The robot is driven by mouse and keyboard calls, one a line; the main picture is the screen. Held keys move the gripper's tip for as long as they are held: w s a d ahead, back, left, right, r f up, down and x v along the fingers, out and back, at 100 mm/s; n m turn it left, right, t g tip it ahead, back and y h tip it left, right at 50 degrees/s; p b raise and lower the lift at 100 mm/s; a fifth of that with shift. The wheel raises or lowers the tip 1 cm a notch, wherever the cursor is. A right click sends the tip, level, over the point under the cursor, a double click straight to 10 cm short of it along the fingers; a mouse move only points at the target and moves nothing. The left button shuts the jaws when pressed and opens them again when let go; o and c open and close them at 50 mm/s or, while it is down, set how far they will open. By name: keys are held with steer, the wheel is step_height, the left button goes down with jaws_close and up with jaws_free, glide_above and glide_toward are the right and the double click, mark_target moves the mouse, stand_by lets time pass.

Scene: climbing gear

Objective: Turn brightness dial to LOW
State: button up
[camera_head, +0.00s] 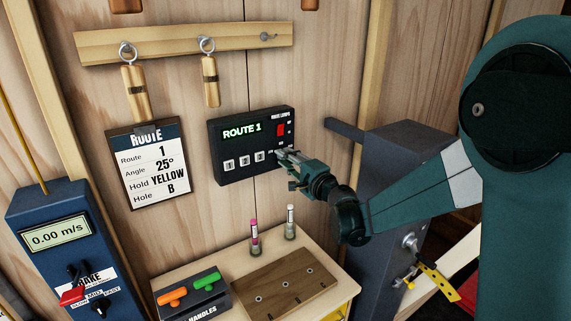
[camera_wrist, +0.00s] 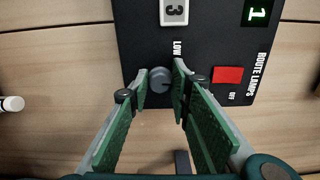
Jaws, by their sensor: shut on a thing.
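The black route panel (camera_head: 229,172) hangs on the wooden wall in the head view, its screen reading ROUTE 1. It fills the upper part of the wrist view (camera_wrist: 205,50). The round grey brightness dial (camera_wrist: 160,77) sits at the panel's edge, beside the word LOW. My gripper (camera_head: 285,158) reaches the panel's lower right corner and hides the dial in the head view. In the wrist view my gripper (camera_wrist: 164,82) has its green fingers on either side of the dial, shut on it. I cannot tell which way the dial points.
A red lamp switch (camera_wrist: 228,75) is close beside the right finger; it also shows in the head view (camera_head: 281,130). Numbered buttons (camera_head: 244,160) line the panel. Below stand two small tubes (camera_head: 290,222) on a wooden bench. A grey cabinet (camera_head: 385,170) stands right.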

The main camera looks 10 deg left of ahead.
steer(key=n+b, duration=0.4)
steer(key=n, duration=0.8)
steer(key=shift+w+f+n, duration=0.1)
steer(key=shift+f+n, duration=0.05)
steer(key=shift+n, duration=0.15)
stand_by(0.3)
steer(key=o, duration=0.9)
steer(key=shift+d, duration=0.15)
steer(key=shift+v, duration=5.95)
